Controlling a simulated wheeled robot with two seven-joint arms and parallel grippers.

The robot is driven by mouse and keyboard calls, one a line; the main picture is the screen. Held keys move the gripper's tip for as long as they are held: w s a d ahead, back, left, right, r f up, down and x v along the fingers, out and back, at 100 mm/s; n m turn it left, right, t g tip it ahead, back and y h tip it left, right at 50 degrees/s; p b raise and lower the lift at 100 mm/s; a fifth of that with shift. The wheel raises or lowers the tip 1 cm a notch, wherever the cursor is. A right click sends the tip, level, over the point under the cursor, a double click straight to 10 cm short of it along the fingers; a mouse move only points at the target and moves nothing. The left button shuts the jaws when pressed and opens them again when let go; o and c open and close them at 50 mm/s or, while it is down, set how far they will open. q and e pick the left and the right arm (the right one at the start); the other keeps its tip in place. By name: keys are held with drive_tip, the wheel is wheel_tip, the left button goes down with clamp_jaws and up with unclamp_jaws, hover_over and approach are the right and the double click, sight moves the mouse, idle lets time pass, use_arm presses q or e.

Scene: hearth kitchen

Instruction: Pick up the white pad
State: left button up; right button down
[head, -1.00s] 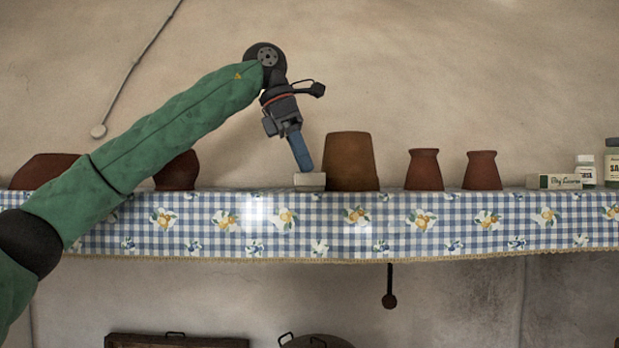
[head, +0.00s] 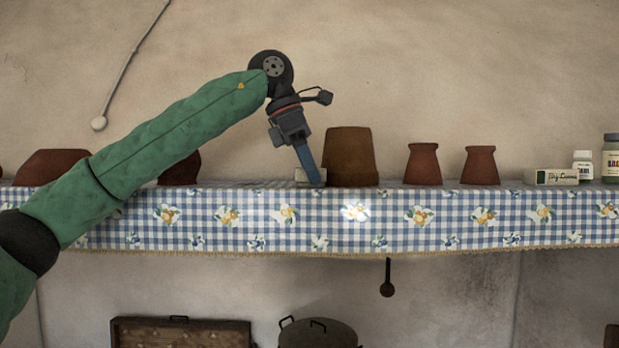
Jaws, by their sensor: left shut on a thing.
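The white pad (head: 302,175) is a small pale block on the shelf with the blue checked cloth, just left of a large brown clay pot. My left gripper (head: 314,178) points down at it from above, its blue fingers shut on the pad and covering its right part. The pad still appears at shelf height; whether it touches the cloth I cannot tell. My right gripper is not in view.
The large brown pot (head: 349,158) stands very close to the right of my fingers. The space above is clear.

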use_arm(q)
drive_tip(key=shift+w, duration=0.1)
